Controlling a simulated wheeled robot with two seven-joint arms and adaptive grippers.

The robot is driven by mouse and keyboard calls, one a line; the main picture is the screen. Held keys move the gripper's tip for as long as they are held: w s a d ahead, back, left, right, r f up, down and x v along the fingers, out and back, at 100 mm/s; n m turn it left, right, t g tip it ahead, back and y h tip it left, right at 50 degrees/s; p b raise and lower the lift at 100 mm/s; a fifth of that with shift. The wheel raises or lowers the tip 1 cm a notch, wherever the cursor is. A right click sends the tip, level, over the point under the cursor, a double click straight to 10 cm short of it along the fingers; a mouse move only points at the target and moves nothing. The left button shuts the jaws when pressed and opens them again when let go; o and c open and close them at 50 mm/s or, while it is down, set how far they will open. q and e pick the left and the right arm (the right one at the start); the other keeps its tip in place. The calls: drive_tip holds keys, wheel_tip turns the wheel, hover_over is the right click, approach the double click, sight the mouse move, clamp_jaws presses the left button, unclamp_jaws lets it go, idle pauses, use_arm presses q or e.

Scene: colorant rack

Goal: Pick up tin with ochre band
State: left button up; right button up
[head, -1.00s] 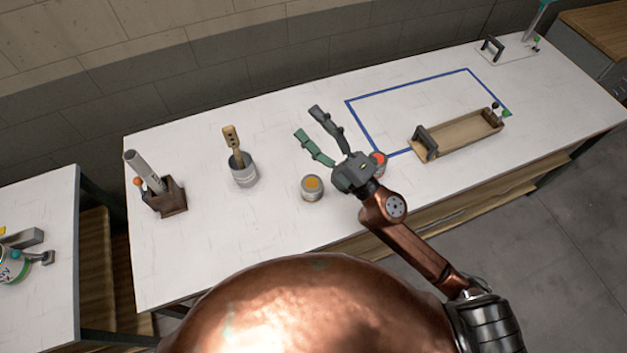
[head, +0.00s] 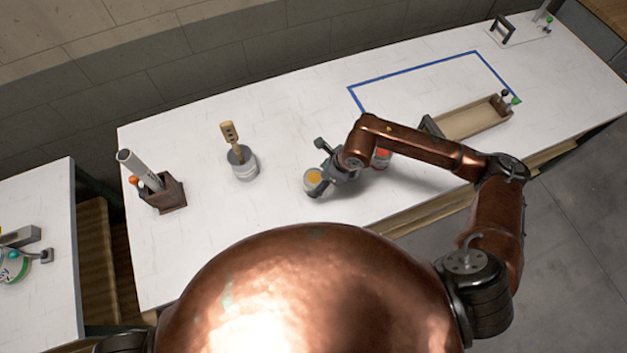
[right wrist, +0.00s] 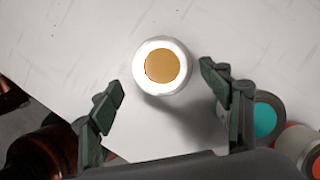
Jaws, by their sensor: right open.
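The tin with the ochre top (head: 313,180) stands upright on the white table (head: 240,240). It also shows in the right wrist view (right wrist: 163,66), ahead of and between the fingertips, touching neither as far as I see. Its band is not clear from here. My right gripper (head: 318,166) is open beside the tin, its fingers low near it; the right wrist view shows the open fingers (right wrist: 164,85) on either side of the line to the tin. My left gripper is not in view.
A red-topped tin (head: 381,157) stands right of the gripper, partly hidden by my arm. A teal-topped tin (right wrist: 265,120) is close outside the right finger. A grey pot with a brush (head: 241,162), a dark holder (head: 163,194) and a wooden tray (head: 470,120) stand apart.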

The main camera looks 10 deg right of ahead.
drive_tip(key=shift+w+p+x, duration=0.15)
drive_tip(key=shift+p+x, duration=0.1)
drive_tip(key=shift+x, duration=1.05)
drive_tip(key=shift+w+p+x, duration=0.15)
drive_tip(key=shift+p+x, duration=0.1)
drive_tip(key=shift+x, duration=1.05)
drive_tip(key=shift+d, duration=0.1)
drive_tip(key=c, duration=1.4)
drive_tip(key=shift+o, duration=0.2)
drive_tip(key=shift+r, duration=0.15)
